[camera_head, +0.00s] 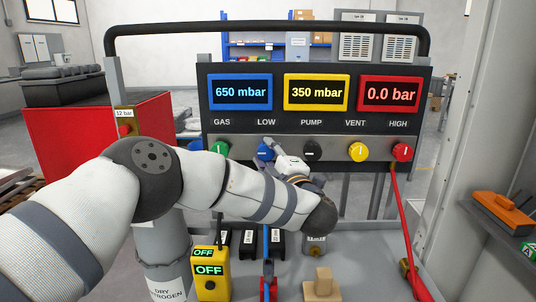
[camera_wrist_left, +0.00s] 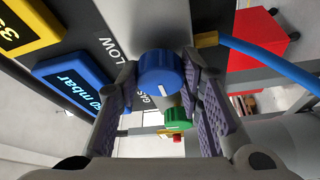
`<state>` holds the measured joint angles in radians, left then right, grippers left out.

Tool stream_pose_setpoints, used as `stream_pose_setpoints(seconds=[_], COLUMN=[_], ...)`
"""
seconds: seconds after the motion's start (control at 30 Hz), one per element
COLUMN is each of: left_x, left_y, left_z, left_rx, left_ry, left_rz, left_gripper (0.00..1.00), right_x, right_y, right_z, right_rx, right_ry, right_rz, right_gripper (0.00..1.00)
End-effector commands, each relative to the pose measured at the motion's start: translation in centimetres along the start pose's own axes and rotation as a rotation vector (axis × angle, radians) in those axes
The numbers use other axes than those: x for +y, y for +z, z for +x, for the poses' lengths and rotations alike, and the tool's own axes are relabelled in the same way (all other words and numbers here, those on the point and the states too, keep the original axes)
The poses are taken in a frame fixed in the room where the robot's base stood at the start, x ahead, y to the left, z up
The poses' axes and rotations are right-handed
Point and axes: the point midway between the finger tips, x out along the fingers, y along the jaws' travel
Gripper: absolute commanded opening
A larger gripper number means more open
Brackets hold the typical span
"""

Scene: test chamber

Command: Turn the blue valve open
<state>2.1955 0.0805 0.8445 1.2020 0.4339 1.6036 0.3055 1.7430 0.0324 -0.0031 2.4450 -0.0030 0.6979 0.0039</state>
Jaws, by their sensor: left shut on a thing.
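The blue valve (camera_head: 264,153) is a round knob under the LOW label on the grey strip of the panel. It is partly hidden by my left gripper (camera_head: 271,148) in the head view. In the left wrist view the blue valve (camera_wrist_left: 158,70) sits between the two fingers of my left gripper (camera_wrist_left: 160,78), which is shut on it. A short white mark shows on the knob's lower front. My right gripper is not in view.
A green knob (camera_head: 219,147) is left of the blue valve; a black knob (camera_head: 311,150), yellow knob (camera_head: 358,151) and red knob (camera_head: 402,152) are to its right. The blue display (camera_head: 240,92) reads 650 mbar. A yellow box (camera_head: 209,274) reading OFF stands below.

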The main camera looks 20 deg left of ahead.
Motion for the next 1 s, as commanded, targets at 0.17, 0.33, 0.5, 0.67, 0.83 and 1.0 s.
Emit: stream_pose_setpoints(seconds=[0.17, 0.33, 0.5, 0.67, 0.83, 1.0], left_x=[0.0, 0.0, 0.0, 0.0, 0.0, 0.0], left_y=[0.1, 0.1, 0.1, 0.0, 0.1, 0.2], left_z=[0.0, 0.0, 0.0, 0.0, -0.3, -3.6], left_rx=[-0.003, -0.003, -0.002, -0.001, -0.002, -0.006], left_ry=[-0.004, -0.004, -0.003, -0.003, -0.002, -0.003], left_rz=[-0.009, -0.008, -0.008, -0.007, -0.007, -0.005], left_gripper=[0.06, 0.06, 0.52, 0.54, 0.54, 0.54], right_x=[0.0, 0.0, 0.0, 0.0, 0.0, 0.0], right_y=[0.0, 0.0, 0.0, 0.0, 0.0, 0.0], right_z=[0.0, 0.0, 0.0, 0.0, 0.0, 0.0], right_rx=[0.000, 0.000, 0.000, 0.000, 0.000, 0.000], right_ry=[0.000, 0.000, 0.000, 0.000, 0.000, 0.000], right_rz=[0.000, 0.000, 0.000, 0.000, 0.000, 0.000], right_gripper=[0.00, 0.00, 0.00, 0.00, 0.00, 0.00])
